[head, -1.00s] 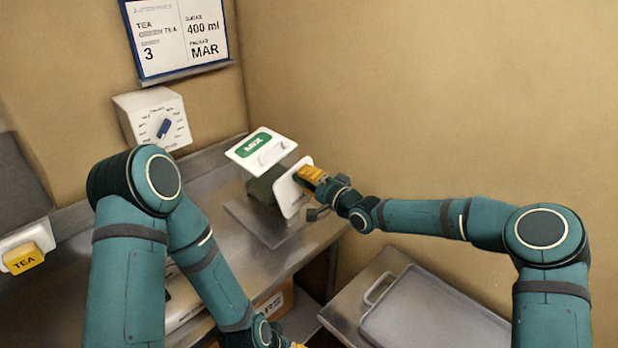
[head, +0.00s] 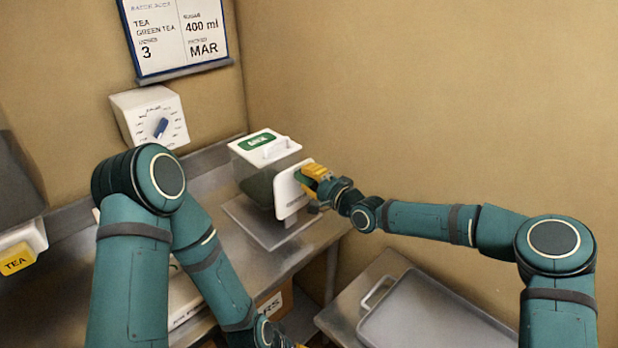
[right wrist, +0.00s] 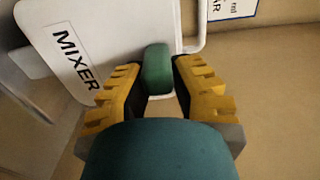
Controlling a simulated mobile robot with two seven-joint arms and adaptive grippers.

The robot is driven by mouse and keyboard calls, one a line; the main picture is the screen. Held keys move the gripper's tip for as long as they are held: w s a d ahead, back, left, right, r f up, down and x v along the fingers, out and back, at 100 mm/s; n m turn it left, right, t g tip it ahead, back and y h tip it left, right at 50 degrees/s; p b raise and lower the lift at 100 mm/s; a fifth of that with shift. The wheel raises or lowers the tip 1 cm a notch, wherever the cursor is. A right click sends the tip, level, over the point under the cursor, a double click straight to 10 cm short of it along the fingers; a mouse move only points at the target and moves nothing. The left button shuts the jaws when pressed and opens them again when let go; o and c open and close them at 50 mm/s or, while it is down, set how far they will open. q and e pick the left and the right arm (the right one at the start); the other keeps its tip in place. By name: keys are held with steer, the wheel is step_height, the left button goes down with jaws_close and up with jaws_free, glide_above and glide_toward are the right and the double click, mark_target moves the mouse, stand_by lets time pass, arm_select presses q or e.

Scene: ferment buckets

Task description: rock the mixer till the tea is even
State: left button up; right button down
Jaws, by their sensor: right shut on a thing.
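The mixer (head: 294,192) is a box with a white lid marked with a green label, clear-looking walls and a white end plate. It stands over a flat metal plate on the steel bench. Dark green tea (head: 257,184) shows through its near wall; I cannot tell how even it is. My right gripper (head: 310,178) is at the end plate. In the right wrist view its yellow fingers (right wrist: 159,74) are shut on the mixer's green handle (right wrist: 157,54), beside the word MIXER. Only a yellow bit of my left gripper (head: 296,345) shows at the bottom edge.
A grey tray (head: 430,318) lies on a lower surface at right.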

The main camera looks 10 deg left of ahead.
steer(key=c, duration=0.8)
jaws_free()
steer(key=shift+a, duration=0.2)
steer(key=shift+d, duration=0.1)
steer(key=shift+s+d, duration=0.3)
steer(key=shift+d, duration=0.2)
steer(key=v, duration=1.1)
steer(key=shift+a, duration=0.1)
